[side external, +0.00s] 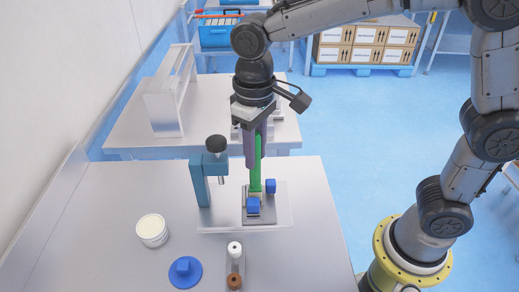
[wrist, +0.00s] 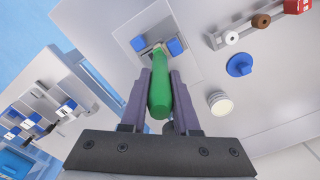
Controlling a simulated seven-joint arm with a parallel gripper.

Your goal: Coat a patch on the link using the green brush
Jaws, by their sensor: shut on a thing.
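My gripper (wrist: 159,98) is shut on the green brush (wrist: 162,90), which also shows upright in the side external view (side external: 256,168). The brush points down, with its tip at the flat grey plate (side external: 262,219) between two blue blocks (side external: 254,206) (side external: 271,186). Whether the bristles touch the surface cannot be told. The link is not clearly distinguishable; something pale shows at the brush tip between the blocks. An open-looking white tub (side external: 152,229) with a cream top stands at the left front, and a blue round lid with a knob (side external: 185,271) lies near it.
A teal clamp-like stand (side external: 202,178) with a dark knob rises just left of the brush. A small holder with a white and a brown roller (side external: 235,268) lies in front. A second table (side external: 130,134) stands behind.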

